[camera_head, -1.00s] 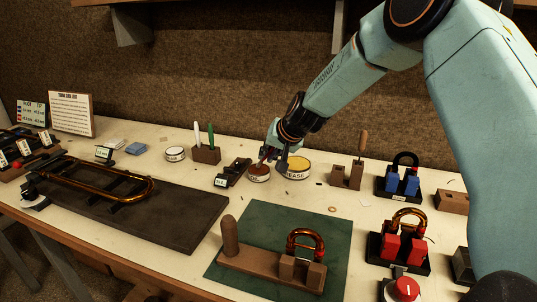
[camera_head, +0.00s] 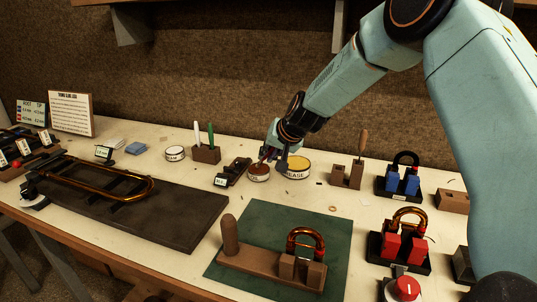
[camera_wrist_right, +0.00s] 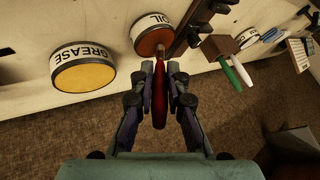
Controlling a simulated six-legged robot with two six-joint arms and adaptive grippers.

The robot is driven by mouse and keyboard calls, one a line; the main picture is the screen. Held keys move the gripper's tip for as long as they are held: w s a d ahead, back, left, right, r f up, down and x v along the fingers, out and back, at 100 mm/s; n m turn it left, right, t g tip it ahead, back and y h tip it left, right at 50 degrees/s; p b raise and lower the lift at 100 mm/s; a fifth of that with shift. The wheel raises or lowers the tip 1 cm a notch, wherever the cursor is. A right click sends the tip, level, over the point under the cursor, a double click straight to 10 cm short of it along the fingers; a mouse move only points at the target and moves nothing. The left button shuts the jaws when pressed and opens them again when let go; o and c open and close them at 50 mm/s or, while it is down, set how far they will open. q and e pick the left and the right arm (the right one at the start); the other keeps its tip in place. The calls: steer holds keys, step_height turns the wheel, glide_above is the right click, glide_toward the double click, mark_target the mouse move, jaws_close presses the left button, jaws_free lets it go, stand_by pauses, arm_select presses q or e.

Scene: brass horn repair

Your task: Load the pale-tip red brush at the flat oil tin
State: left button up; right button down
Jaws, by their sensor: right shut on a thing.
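The oil tin (camera_head: 259,173) is a low round tin with a white band and a reddish-brown top, near the back middle of the bench. It also shows in the right wrist view (camera_wrist_right: 146,38), where its label reads OIL. My right gripper (camera_head: 272,157) is over the tin. In the right wrist view it (camera_wrist_right: 159,88) is shut on the red brush (camera_wrist_right: 159,105). The brush's far end reaches the tin's top surface; whether it touches the oil, and its tip colour, I cannot tell. My left gripper is not in view.
The grease tin (camera_head: 297,168) with a yellow top stands close right of the oil tin. A dark wooden rest (camera_head: 234,171) is close on the left. A block with white and green brushes (camera_head: 207,154) stands further left. A wooden holder (camera_head: 346,177) is to the right.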

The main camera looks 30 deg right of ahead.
steer(key=shift+s+f, duration=0.1)
step_height(320, 180, up, 2)
steer(key=shift+r+p, duration=0.1)
steer(key=shift+p, duration=0.95)
step_height(320, 180, up, 5)
steer(key=p, duration=0.5)
